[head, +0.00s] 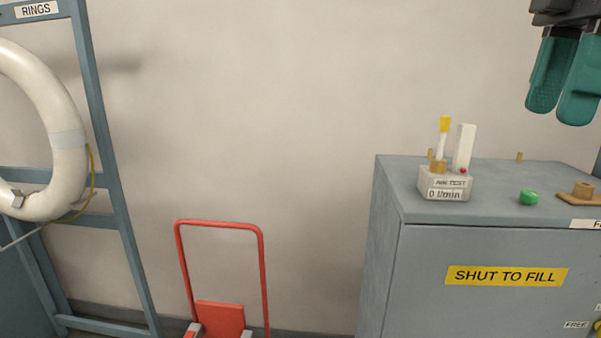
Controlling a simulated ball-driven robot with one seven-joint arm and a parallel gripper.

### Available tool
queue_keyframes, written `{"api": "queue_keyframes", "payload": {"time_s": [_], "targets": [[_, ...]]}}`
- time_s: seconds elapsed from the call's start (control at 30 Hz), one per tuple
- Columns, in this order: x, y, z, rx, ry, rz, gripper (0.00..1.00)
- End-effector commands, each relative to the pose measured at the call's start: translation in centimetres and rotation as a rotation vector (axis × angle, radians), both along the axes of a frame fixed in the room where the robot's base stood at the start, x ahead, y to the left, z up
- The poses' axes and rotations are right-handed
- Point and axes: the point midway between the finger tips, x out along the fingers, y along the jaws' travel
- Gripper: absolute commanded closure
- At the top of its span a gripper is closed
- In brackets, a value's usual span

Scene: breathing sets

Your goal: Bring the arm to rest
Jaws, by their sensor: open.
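My gripper (562,82) is at the top right of the head view, in the air above the right part of the grey cabinet. Its two teal fingers point down. They look close together from this angle, with a narrow gap between them, and nothing shows held in them. Part of the gripper is cut off by the right picture edge, and the rest of my arm is out of view.
A grey cabinet (390,270) stands at the right. On top are an air test device (444,186), a green cap (529,197) and a brown fitting (583,192). A red trolley (219,225) stands at the wall. A blue rack (92,100) holds a white ring (66,110).

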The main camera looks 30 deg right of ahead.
Motion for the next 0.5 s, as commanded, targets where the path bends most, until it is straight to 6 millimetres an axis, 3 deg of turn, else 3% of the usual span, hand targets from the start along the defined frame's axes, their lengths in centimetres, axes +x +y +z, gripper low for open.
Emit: {"api": "queue_keyframes", "payload": {"time_s": [0.27, 0.5], "targets": [[3.0, -0.4, -1.3, 0.074, -0.124, 0.043, 0.54], [8.0, -0.5, -3.9, 0.213, -0.3, 0.066, 0.54]]}}
